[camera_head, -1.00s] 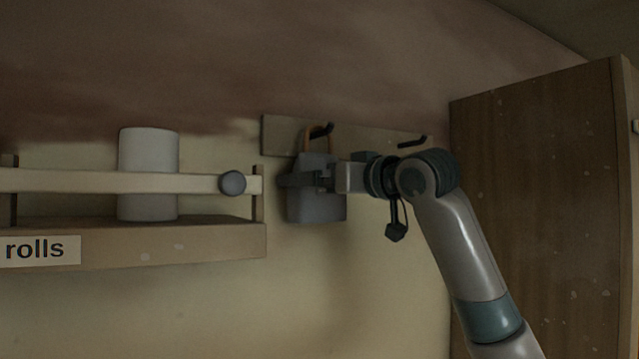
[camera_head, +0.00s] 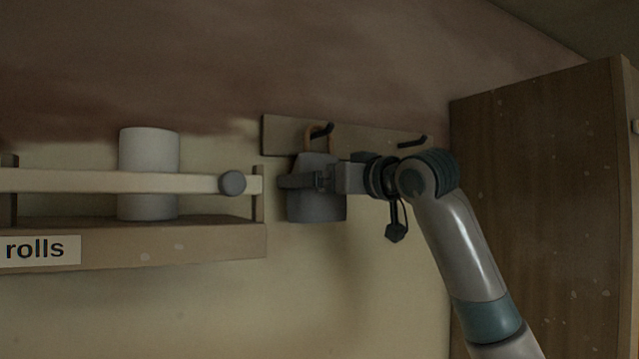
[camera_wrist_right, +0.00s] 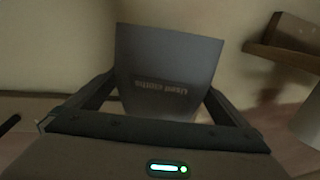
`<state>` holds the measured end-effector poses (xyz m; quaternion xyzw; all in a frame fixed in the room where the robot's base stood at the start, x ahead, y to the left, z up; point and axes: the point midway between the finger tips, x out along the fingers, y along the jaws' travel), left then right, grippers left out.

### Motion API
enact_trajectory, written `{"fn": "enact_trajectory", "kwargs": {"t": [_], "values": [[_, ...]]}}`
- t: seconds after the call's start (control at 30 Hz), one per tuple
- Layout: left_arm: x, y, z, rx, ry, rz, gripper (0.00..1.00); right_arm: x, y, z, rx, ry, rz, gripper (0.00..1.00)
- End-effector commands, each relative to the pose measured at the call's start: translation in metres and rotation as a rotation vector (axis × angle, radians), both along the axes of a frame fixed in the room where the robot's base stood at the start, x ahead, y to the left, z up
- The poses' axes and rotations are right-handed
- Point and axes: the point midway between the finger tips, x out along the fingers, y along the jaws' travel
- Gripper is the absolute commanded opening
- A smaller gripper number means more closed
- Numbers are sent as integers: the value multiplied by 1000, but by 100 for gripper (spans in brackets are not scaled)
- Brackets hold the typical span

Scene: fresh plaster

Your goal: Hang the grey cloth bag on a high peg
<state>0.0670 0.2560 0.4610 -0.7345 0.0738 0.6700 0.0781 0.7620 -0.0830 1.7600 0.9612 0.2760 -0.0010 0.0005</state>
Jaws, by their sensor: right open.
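The grey cloth bag (camera_head: 318,208) is at the peg rail on the wall. Its orange loop (camera_head: 307,138) is around the left dark peg (camera_head: 322,130), and the bag hangs below. My right gripper (camera_head: 304,181) is in front of the bag's upper part, coming from the right. In the right wrist view the bag (camera_wrist_right: 165,65) shows upside-down lettering, "Used cloths". There the jaws of the right gripper (camera_wrist_right: 160,100) are spread, one finger on each side of the bag. My left gripper is not in view.
The wooden peg rail (camera_head: 375,138) has another, empty peg (camera_head: 412,142) to the right. A shelf labelled rolls (camera_head: 160,249) holds a white roll (camera_head: 148,170) behind a bar, close left of the bag. A tall wooden cabinet (camera_head: 545,200) stands at right.

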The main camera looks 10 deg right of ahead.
Motion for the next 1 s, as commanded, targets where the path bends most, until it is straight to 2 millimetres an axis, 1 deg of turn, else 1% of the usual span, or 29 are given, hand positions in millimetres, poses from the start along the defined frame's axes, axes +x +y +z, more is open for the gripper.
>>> {"fn": "enact_trajectory", "kwargs": {"t": [0.17, 0.27, 0.37, 0.57, 0.8, 1.0], "values": [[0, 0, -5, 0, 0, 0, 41, -5, -4, -1, 1, -2, -1, 100], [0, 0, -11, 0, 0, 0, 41, -11, -8, -2, 2, -3, -2, 100], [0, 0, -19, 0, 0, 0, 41, -22, -14, -2, 2, -5, 0, 100], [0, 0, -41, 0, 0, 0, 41, -52, -33, -4, 1, -6, -1, 100], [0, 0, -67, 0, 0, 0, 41, -94, -59, -4, 1, -6, -2, 100], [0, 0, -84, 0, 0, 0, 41, -125, -79, -2, 1, -5, -2, 100]]}}
